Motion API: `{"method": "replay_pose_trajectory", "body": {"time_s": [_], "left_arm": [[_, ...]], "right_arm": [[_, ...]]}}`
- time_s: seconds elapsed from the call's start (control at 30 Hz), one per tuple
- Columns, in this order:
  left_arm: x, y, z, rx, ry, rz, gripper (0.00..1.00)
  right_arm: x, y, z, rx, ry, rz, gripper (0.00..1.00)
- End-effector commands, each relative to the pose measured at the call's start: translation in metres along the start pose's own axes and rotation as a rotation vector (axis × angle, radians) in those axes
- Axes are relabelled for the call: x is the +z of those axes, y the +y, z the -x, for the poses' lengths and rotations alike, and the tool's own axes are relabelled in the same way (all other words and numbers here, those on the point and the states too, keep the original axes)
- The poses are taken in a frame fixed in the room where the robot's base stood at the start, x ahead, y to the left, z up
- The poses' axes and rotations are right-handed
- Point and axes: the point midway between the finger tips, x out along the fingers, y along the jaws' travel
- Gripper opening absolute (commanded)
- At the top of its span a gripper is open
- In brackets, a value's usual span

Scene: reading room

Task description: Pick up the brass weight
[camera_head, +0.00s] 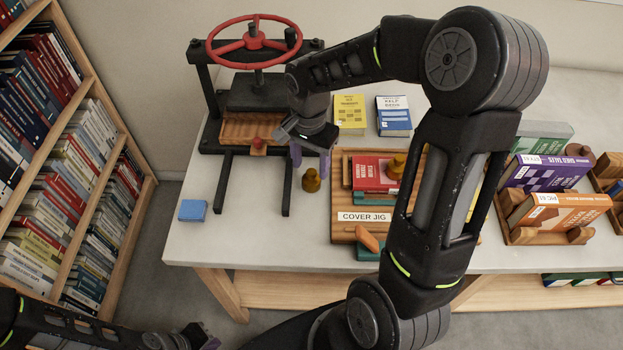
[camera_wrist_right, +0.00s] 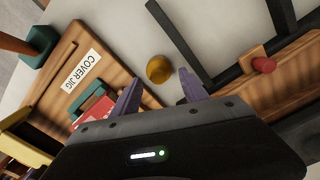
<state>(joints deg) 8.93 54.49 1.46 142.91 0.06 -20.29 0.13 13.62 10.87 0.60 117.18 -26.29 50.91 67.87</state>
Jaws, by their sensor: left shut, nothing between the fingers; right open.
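A small brass weight (camera_head: 311,180) stands upright on the pale table, left of the cover jig. My right gripper (camera_head: 310,158) is open above it with its purple fingers pointing down. In the right wrist view the brass weight (camera_wrist_right: 159,69) shows just beyond the gap between the open fingertips (camera_wrist_right: 160,86), with nothing held. A second brass weight (camera_head: 396,165) sits on the red book in the jig. My left gripper (camera_head: 205,341) is low at the bottom edge, shut and empty, partly cut off.
The cover jig (camera_head: 342,226) is close right of the weight. The press (camera_head: 263,95), with a red wheel and dark legs, stands to the left and behind. A blue block (camera_head: 193,211) lies near the table's left edge. Book racks (camera_head: 523,234) are at the right.

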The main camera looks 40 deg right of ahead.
Motion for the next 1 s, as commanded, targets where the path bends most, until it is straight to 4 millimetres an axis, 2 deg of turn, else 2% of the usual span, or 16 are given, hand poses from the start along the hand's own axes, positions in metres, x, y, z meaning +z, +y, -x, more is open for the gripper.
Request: {"method": "replay_pose_trajectory", "body": {"time_s": [0.13,0.3,0.9,1.0], "left_arm": [[0.001,0.003,0.009,-0.002,-0.002,0.002,0.0],[0.001,0.003,0.009,-0.003,-0.002,0.002,0.0],[0.001,0.002,0.008,-0.003,-0.003,0.002,0.0],[0.001,0.003,0.008,-0.003,-0.003,0.002,0.0]], "right_arm": [[0.002,0.004,-0.021,0.005,-0.005,-0.001,0.52],[0.001,0.003,-0.041,0.003,-0.002,-0.001,0.52],[0.001,0.002,-0.042,0.0,0.0,0.0,0.52],[0.001,0.002,-0.042,0.0,0.0,0.0,0.45]]}}
